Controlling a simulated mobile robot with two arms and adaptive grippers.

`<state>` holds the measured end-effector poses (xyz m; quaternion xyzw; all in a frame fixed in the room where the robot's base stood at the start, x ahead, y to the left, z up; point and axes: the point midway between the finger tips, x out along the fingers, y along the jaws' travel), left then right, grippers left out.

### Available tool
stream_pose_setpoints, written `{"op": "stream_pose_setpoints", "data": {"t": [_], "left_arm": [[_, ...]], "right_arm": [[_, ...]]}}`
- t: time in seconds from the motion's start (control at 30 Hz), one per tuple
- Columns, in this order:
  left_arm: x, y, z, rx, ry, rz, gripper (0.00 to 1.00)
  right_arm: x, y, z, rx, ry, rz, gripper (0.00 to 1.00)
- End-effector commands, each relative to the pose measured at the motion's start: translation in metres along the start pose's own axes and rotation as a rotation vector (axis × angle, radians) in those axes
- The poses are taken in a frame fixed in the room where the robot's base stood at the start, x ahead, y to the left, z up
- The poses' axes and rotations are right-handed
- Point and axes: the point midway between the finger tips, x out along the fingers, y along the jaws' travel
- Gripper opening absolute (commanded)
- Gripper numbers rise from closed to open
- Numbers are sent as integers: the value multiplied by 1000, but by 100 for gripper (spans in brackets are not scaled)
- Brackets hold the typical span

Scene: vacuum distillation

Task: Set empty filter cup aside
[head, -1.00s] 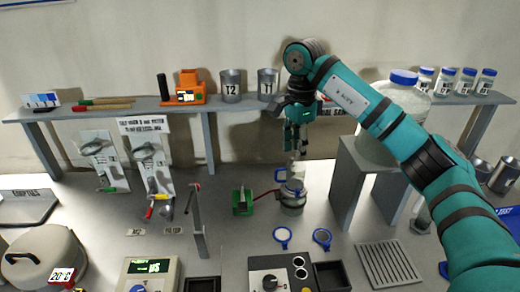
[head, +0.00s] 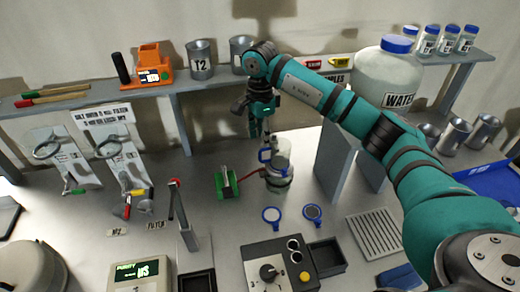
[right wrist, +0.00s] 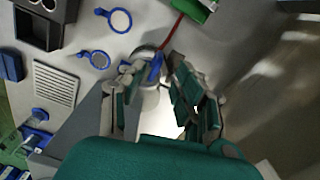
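The clear filter cup (head: 282,149) with a blue loop handle (head: 265,155) sits on top of a glass vessel (head: 279,183) on the bench. My right gripper (head: 262,132) points down at the cup's left side, close above the handle. In the right wrist view its fingers (right wrist: 154,68) stand apart, with the blue handle (right wrist: 155,66) between or just beyond the tips. I cannot tell whether a finger touches it. The inside of the cup is not clear. My left gripper is not in view.
A green holder (head: 227,183) stands left of the vessel, with a red tube running to it. Two blue-rimmed discs (head: 271,214) lie in front. A control box (head: 278,268) and slotted tray (head: 374,234) are nearer. A shelf with a WATER jug (head: 390,78) is behind.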

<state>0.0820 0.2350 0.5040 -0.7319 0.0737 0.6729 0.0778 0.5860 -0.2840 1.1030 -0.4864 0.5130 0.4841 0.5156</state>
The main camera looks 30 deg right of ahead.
Motion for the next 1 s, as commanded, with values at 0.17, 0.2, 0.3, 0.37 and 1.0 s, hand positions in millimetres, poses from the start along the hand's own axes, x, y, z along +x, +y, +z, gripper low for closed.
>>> {"op": "stream_pose_setpoints", "data": {"t": [0.17, 0.2, 0.3, 0.37, 1.0], "left_arm": [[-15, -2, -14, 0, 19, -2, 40], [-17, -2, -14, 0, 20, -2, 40], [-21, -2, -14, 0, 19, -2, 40], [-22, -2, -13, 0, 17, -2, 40], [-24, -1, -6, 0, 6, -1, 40]], "right_arm": [[35, 1, 1, -1, 0, 5, 32], [43, 1, 1, -1, 0, 5, 32], [57, 1, 1, -1, 0, 3, 32], [64, 0, 0, -1, -1, 1, 32], [75, 0, 0, -1, 0, -1, 5]]}}
